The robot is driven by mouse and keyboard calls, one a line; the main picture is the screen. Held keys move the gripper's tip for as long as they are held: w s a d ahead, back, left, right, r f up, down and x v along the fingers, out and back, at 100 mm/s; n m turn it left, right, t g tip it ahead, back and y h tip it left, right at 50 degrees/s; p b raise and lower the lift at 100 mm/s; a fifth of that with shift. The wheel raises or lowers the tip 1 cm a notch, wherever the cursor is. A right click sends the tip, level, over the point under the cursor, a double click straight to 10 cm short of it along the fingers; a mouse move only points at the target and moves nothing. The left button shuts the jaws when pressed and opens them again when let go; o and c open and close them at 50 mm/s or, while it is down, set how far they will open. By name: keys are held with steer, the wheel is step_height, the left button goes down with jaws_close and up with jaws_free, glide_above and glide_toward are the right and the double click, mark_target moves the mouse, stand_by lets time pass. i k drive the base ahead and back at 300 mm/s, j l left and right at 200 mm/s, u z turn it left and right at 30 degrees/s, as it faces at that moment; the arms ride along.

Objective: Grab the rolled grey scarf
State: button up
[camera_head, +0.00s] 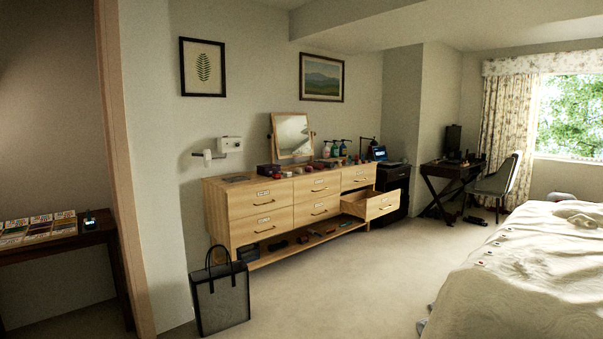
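I cannot make out a rolled grey scarf for certain. A small greyish shape (560,197) lies at the far edge of the bed, too small to identify. A grey-blue bit of something (422,326) shows low beside the near left edge of the bed, mostly cut off or hidden. My gripper is not in view.
A wooden dresser (283,219) stands along the wall with its lower right drawer (381,208) pulled open. A dark tote bag (220,296) stands on the floor at its left end. The bed (530,270) fills the right. Carpet (365,275) between them is clear.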

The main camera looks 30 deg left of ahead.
mark_target(329, 165)
steer(key=u, duration=0.35)
steer(key=j+u, duration=0.45)
steer(key=i+j+u, duration=0.2)
steer(key=j+u, duration=0.25)
steer(key=i+j+u, duration=0.8)
steer(key=j, duration=0.15)
steer(key=i+j+u, duration=0.4)
steer(key=i+z, duration=0.3)
steer(key=i, duration=0.3)
steer(key=i+j+z, duration=0.3)
steer(key=i, duration=0.25)
steer(key=i+l+z, duration=0.25)
steer(key=z, duration=0.2)
steer(key=i+l+z, duration=0.1)
steer(key=i+z, duration=0.85)
steer(key=i+j+z, duration=0.1)
steer(key=i+z, duration=0.15)
steer(key=z, duration=0.2)
steer(key=i+j+z, duration=0.1)
steer(key=i+z, duration=0.35)
steer(key=i, duration=1.5)
steer(key=i+u, duration=0.2)
steer(key=i, duration=0.45)
steer(key=i+u, duration=0.15)
steer(key=i, duration=0.55)
steer(key=i+l+u, duration=0.2)
steer(key=i, duration=0.45)
